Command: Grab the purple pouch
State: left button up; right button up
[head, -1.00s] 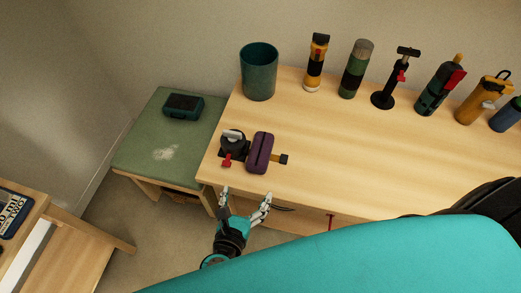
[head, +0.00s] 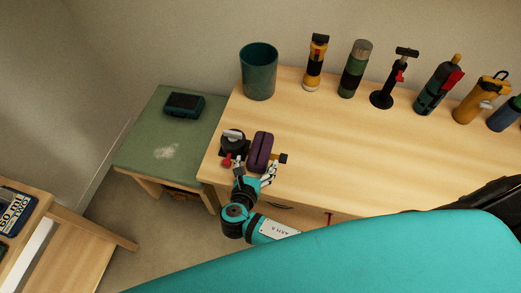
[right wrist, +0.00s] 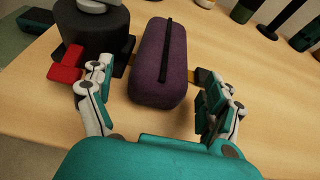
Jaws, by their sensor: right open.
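The purple pouch (head: 260,150) lies on the wooden table near its left front corner. It is a rounded, elongated block with a dark zip line along its top. In the right wrist view the pouch (right wrist: 160,65) sits ahead of my open right gripper (right wrist: 155,100), with one finger on each side of its near end. The fingers appear apart from the pouch. In the head view my right gripper (head: 254,177) is at the table's front edge, just in front of the pouch. My left gripper is not in view.
A black device with a red part (head: 233,143) stands close to the pouch's left, near my left finger. A small yellow and black piece (head: 280,158) is at its right. A green bin (head: 259,71) and several tools stand at the back. The table's middle is clear.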

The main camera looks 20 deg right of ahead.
jog(key=c, duration=1.3)
jog(key=shift+r, duration=0.1)
